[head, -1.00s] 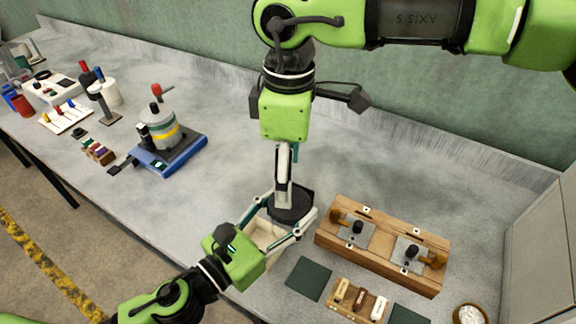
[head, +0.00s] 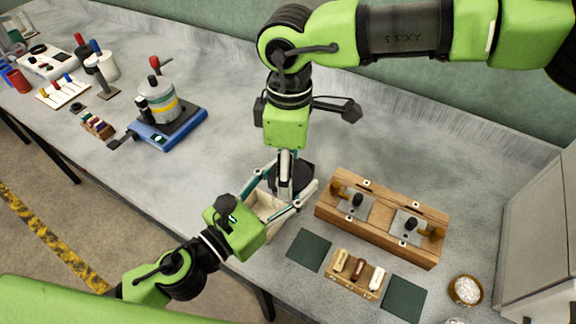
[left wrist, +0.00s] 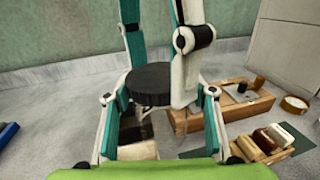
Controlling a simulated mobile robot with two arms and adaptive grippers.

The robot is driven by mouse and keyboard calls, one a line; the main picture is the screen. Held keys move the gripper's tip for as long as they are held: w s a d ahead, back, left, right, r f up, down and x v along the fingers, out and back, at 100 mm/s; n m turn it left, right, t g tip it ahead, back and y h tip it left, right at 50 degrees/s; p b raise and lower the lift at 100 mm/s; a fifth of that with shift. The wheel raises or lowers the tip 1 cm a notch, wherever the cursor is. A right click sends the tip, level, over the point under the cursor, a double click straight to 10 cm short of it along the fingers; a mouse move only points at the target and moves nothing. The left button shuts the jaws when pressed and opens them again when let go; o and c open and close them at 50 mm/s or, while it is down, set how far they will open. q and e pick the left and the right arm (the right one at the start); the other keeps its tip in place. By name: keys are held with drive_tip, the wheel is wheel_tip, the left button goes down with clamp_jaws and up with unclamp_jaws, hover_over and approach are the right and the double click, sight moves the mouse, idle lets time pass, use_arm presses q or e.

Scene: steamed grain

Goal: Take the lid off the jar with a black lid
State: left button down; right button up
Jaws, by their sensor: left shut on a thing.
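The jar's black lid (head: 291,176) is a flat dark disc, also clear in the left wrist view (left wrist: 148,86). My left gripper (head: 284,203) is shut around the jar just below the lid. The jar's body is mostly hidden by the fingers; a pale part (head: 266,205) shows between them. My right gripper (head: 286,184) points straight down from above, with its fingers at the lid. In the left wrist view one finger stands in front of the lid's right edge and one behind. I cannot tell whether they press on it, or whether the lid sits on the jar.
A wooden block with metal plates (head: 380,228) stands close on the right. In front of it are dark green mats (head: 309,250), a small wooden rack (head: 355,273) and a bowl of white grains (head: 466,290). A blue-based device (head: 165,130) stands left; counter between is clear.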

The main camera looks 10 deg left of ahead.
drive_tip(key=o, duration=1.2)
drive_tip(key=shift+s, duration=0.1)
drive_tip(key=shift+o, duration=0.2)
wheel_tip(320, 180, up, 4)
drive_tip(key=shift+r, duration=0.35)
drive_tip(key=shift+c, duration=1.3)
drive_tip(key=shift+d+r, duration=0.15)
drive_tip(key=shift+r, duration=1.65)
drive_tip(key=shift+f, duration=3.85)
